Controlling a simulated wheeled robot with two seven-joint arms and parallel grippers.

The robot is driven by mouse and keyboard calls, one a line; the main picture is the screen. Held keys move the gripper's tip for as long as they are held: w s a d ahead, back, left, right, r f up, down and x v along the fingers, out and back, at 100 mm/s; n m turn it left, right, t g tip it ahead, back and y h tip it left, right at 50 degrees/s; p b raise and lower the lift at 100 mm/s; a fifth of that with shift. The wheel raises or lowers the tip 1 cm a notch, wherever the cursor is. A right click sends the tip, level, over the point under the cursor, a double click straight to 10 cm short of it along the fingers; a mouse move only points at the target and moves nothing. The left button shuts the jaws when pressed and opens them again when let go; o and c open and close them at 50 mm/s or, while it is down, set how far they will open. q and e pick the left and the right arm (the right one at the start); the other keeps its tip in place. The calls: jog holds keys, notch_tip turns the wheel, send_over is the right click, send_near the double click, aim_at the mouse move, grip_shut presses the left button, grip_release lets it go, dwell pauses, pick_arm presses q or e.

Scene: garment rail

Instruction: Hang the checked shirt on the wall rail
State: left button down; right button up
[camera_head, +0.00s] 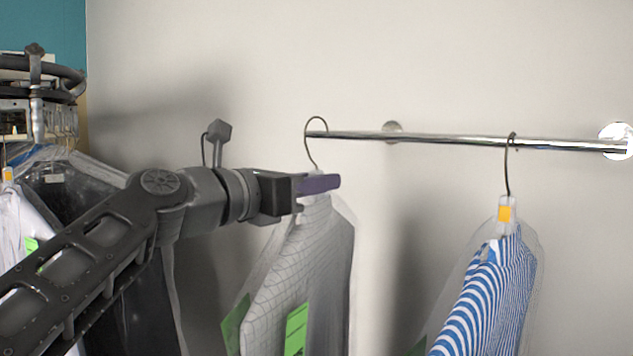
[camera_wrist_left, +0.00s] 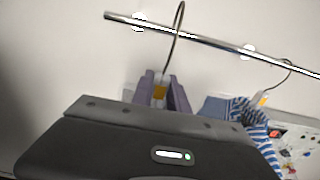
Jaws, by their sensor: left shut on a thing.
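The checked shirt (camera_head: 312,265), light grey in a clear cover with green tags, hangs below my left gripper (camera_head: 322,184). That gripper is shut on the neck of its hanger, and the purple fingers also show in the left wrist view (camera_wrist_left: 164,92). The hanger's wire hook (camera_head: 309,143) rises above the fingers to the left end of the wall rail (camera_head: 450,140). In the head view the hook's curve is at the rail's tip; I cannot tell whether it bears on the rail. In the wrist view the hook (camera_wrist_left: 174,45) crosses in front of the rail (camera_wrist_left: 205,37). My right gripper is not in view.
A blue-and-white striped shirt (camera_head: 490,295) hangs from the rail to the right, with an orange tag on its hanger. Between the two shirts the rail is clear. At the left stands a round rack (camera_head: 40,75) with covered garments. A pale wall is behind.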

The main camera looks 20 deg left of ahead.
pick_arm(q)
jog(key=shift+r, duration=0.1)
jog(key=shift+w+d+r+p, duration=0.2)
jog(key=shift+w+d+p, duration=0.05)
jog(key=shift+w+p, duration=0.3)
jog(key=shift+w+d+r+p, duration=0.15)
jog(key=shift+w+d+p, duration=0.05)
jog(key=shift+w+p, duration=0.3)
jog(key=shift+w+d+r+p, duration=0.2)
jog(key=shift+w+d+p, duration=0.05)
jog(key=shift+w+p, duration=0.3)
jog(key=shift+w, duration=0.1)
jog(key=shift+w, duration=0.15)
jog(key=shift+x, duration=2.35)
jog(key=shift+f, duration=0.15)
jog(key=shift+f+b, duration=0.35)
jog(key=shift+f+b, duration=0.7)
jog(key=shift+f, duration=0.2)
